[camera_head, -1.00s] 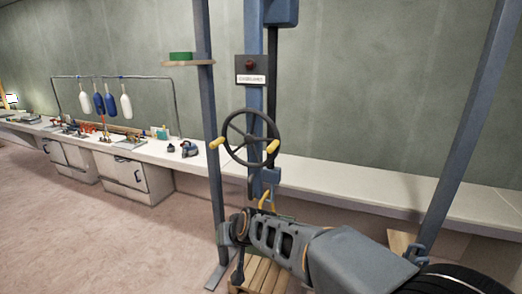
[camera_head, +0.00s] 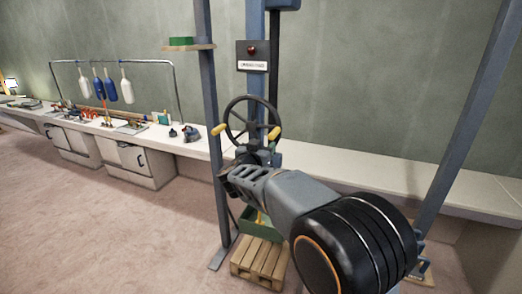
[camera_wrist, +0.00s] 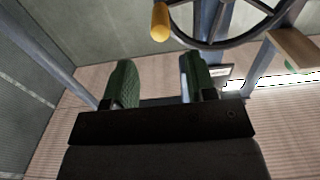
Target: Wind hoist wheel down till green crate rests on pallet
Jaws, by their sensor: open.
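The black hoist wheel (camera_head: 232,104) with two yellow handles stands on the blue hoist post. My gripper (camera_wrist: 158,85) is open, with nothing between its green fingers. In the head view my arm's end is just below the wheel and covers its lower part. In the wrist view a yellow handle (camera_wrist: 160,22) and the wheel rim (camera_wrist: 225,43) are ahead of the fingers, apart from them. The green crate (camera_head: 249,224) is low behind my arm, partly hidden, over the wooden pallet (camera_head: 258,264). I cannot tell whether it touches the pallet.
A panel with a red lamp (camera_head: 252,50) is on the post above the wheel. A shelf (camera_head: 188,47) with a green box juts out at the left. Blue frame uprights (camera_head: 215,130) stand on both sides. A long workbench (camera_head: 150,143) runs behind. Floor at left is clear.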

